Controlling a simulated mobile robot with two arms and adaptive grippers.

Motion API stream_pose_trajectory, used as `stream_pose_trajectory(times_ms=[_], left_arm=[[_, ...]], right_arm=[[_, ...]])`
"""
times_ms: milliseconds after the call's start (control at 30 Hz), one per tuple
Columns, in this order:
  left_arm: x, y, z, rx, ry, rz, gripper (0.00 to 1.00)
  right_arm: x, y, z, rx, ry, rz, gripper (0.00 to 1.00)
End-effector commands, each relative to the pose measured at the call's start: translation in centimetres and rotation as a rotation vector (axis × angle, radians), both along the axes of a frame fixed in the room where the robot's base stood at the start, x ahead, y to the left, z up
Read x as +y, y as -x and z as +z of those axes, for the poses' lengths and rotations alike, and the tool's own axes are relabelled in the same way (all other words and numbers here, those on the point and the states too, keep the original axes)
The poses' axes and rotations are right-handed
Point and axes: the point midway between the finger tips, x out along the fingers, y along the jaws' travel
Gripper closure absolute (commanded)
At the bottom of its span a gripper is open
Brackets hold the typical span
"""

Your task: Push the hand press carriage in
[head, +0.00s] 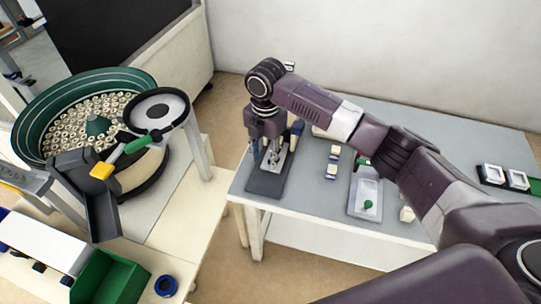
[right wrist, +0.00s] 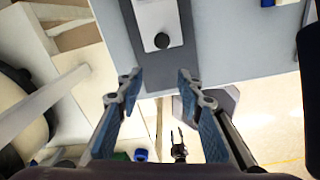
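The hand press has a dark grey base plate (head: 265,186) at the left end of the grey table. In the right wrist view, its pale carriage plate with a black round knob (right wrist: 162,41) lies on the dark base (right wrist: 181,62). My right gripper (head: 269,158) hangs over the press, fingers pointing down, and hides much of it in the head view. In the right wrist view its two blue fingers (right wrist: 157,78) are apart with nothing between them. The knob lies beyond the fingertips, with a visible gap.
A green bowl feeder (head: 40,115) full of small pale parts stands at the left, with a green bin (head: 105,278) in front. Small blue-and-white blocks (head: 332,170) and a pale tray (head: 366,200) lie right of the press. Open floor separates the two tables.

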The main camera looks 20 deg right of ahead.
Motion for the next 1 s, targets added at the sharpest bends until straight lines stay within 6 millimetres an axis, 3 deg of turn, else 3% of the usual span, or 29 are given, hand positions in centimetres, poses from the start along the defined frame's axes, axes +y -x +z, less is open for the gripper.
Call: stream_pose_trajectory(times_ms=[100,300,800,1000], left_arm=[[0.0,0.0,0.0,0.000,0.000,0.000,0.66],[0.0,0.0,0.0,0.000,0.000,0.000,0.66],[0.0,0.0,0.9,0.000,0.000,0.000,0.66],[0.0,0.0,0.9,0.000,0.000,0.000,0.66]], right_arm=[[-1.9,-1.8,2.3,-0.002,0.024,0.046,0.66],[-3.2,-2.7,3.4,0.004,0.034,0.081,0.66],[-3.1,-2.6,-3.3,0.005,0.034,0.082,0.66],[-3.1,-2.6,-4.1,0.002,0.034,0.081,0.66]])
